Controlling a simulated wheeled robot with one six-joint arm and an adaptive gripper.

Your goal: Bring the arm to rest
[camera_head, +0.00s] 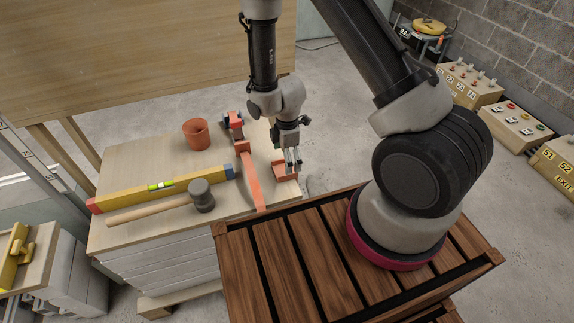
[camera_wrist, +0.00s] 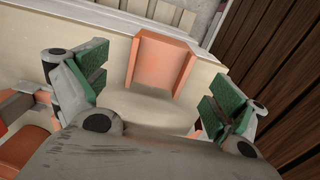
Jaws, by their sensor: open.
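My gripper (camera_head: 292,158) hangs over the right edge of the wooden bench (camera_head: 165,165). In the wrist view my gripper (camera_wrist: 152,100) has its two green-padded fingers wide apart, with nothing between them. An orange bracket-like piece (camera_head: 284,171) lies right by the fingertips in the head view. It also shows in the wrist view (camera_wrist: 160,62), beyond the gap between the fingers. I cannot tell whether the fingers touch it. My arm is bent, with its forearm pointing down to the bench.
A long orange clamp (camera_head: 250,180), a mallet (camera_head: 201,195), a yellow level (camera_head: 160,188) and a terracotta pot (camera_head: 196,134) are on the bench. A tall wooden board (camera_head: 120,50) stands behind. Labelled switch boxes (camera_head: 515,125) stand on the floor at right. Bare concrete floor lies between.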

